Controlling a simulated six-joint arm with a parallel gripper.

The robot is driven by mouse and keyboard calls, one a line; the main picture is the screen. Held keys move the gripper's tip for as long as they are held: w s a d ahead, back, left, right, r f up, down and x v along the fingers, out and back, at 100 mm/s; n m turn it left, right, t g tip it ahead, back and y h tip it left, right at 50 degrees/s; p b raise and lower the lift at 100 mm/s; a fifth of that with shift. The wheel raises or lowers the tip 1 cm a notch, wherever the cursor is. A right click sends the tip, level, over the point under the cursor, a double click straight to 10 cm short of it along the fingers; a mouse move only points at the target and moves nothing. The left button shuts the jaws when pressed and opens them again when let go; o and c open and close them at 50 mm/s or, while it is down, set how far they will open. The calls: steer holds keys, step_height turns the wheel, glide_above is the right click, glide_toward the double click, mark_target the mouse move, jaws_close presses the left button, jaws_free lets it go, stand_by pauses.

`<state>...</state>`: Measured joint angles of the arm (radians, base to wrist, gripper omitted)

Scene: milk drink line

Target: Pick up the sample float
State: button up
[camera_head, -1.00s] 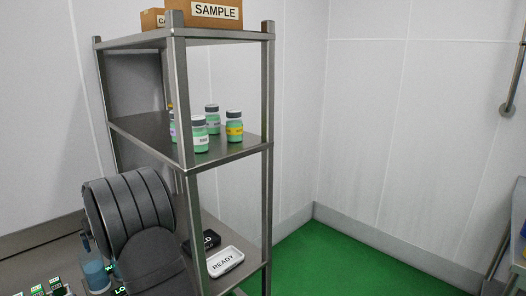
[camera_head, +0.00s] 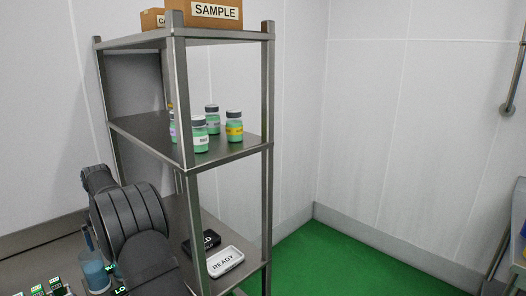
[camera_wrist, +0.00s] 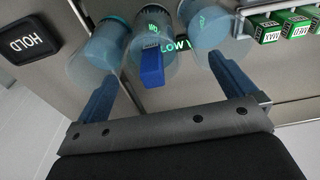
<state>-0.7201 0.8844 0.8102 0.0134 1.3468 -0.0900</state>
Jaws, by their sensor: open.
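In the wrist view, a bright blue upright piece (camera_wrist: 152,68) with a rounded grey-teal part behind it lies between my fingers. It may be the sample float, but I cannot be sure. Clear vessels with blue-teal contents stand on its left (camera_wrist: 103,45) and right (camera_wrist: 207,25). My gripper (camera_wrist: 163,72) is open, with its two blue fingers apart on either side of the blue piece and no visible contact. In the head view, a blue clear vessel (camera_head: 95,274) shows at the lower left; my arm hides the gripper and much of the bench there.
A black HOLD tray (camera_wrist: 36,43) lies left in the wrist view. Green labelled blocks (camera_wrist: 298,27) stand at upper right. In the head view, a metal rack (camera_head: 240,150) holds several green jars, SAMPLE boxes above and a white READY tray (camera_head: 225,262) below.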

steer(key=c, duration=1.6)
steer(key=shift+c, duration=0.2)
steer(key=shift+w+r+m, duration=0.15)
steer(key=shift+r+m, duration=0.45)
steer(key=r+m, duration=0.4)
steer(key=m, duration=0.1)
steer(key=r+m, duration=0.2)
steer(key=shift+w+r+m+h, duration=0.1)
steer(key=shift+w+m+h, duration=0.2)
step_height(320, 180, up, 7)
steer(key=d+m, duration=0.1)
steer(key=m, duration=0.8)
steer(key=shift+g, duration=0.4)
steer(key=f, duration=1.1)
steer(key=shift+s+f, duration=0.35)
steer(key=shift+a+f, duration=0.1)
steer(key=shift+f, duration=2.6)
